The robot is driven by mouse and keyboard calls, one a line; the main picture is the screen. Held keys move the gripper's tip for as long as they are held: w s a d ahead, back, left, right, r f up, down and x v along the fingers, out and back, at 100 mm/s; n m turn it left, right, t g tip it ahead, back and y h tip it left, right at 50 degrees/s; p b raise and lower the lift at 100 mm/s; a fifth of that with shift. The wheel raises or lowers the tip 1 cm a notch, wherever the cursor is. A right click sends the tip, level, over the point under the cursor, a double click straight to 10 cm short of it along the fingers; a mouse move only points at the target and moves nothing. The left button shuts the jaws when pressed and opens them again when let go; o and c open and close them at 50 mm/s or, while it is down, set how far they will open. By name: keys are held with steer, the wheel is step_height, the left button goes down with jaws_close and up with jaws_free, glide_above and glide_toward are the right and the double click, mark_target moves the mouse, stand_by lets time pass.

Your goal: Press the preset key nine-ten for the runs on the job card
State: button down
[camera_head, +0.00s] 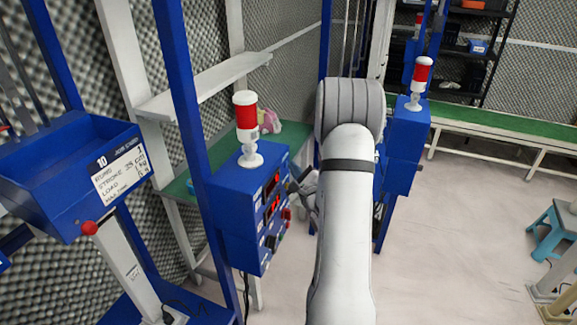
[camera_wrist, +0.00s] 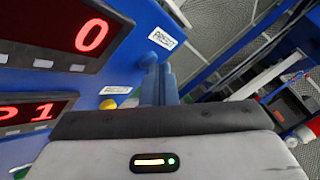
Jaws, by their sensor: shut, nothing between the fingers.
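The blue control box (camera_head: 240,205) stands left of centre in the head view, its panel facing right. The panel has red lit displays (camera_head: 272,185). In the wrist view the upper display (camera_wrist: 80,30) ends in 0 and the lower display (camera_wrist: 35,111) shows 01 at its visible end. A yellow round key (camera_wrist: 108,103) and small white labels sit beside them; their print is too small to read surely. My gripper (camera_wrist: 160,85) is shut and empty, close to the panel; contact cannot be told.
A red-and-white signal lamp (camera_head: 247,128) stands on the box. A blue post (camera_head: 185,100) rises beside it. A second blue box (camera_head: 408,130) with a lamp stands behind my arm. A teal stool (camera_head: 553,230) is at right; open floor (camera_head: 460,220) lies between.

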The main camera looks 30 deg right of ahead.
steer(key=shift+s+d, duration=0.55)
steer(key=shift+s, duration=0.2)
steer(key=s+d, duration=0.1)
steer(key=s, duration=0.1)
steer(key=s+d+b, duration=0.1)
steer(key=s+d, duration=0.1)
stand_by(0.3)
stand_by(0.8)
